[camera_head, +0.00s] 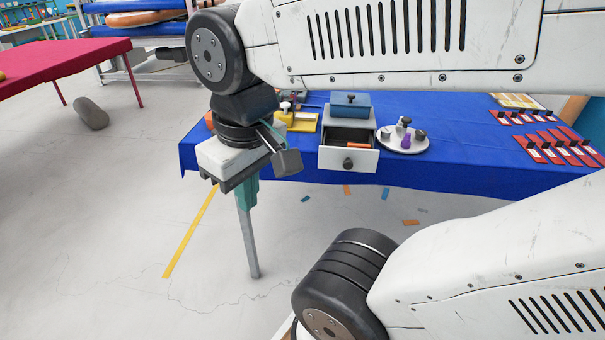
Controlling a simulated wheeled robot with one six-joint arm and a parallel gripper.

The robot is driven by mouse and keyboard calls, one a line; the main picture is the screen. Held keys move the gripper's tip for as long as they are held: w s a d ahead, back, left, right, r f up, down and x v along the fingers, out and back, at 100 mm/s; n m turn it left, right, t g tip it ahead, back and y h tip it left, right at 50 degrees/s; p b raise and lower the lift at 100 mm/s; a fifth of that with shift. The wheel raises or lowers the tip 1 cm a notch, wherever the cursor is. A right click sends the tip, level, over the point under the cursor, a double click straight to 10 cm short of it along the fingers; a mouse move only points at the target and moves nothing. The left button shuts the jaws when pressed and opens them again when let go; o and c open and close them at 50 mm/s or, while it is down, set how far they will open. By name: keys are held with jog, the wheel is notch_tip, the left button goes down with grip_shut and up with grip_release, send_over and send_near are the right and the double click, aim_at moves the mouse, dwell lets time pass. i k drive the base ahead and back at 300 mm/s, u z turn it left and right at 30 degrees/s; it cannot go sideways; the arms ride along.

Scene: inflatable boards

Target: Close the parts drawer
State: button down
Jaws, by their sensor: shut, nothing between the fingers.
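The parts drawer (350,158) has a white front with a dark round knob and sticks out of a small grey cabinet (338,122) on the blue-covered table. It is open, and an orange item (357,145) shows inside. My gripper (246,200) is left of the drawer, pointing down in front of the table's edge. Its teal fingers are together and empty, apart from the drawer and knob. A grey table leg appears below the fingertips.
A blue box (350,104) sits on the cabinet. A round white tray (404,143) with small parts stands close to its right. A yellow fixture (297,121) stands left. Red holders (565,147) lie far right. Floor in front of the drawer is open, with small scraps.

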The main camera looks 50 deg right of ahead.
aim_at(334, 154)
jog(key=u, duration=0.25)
jog(key=k, duration=0.8)
jog(key=z, duration=1.1)
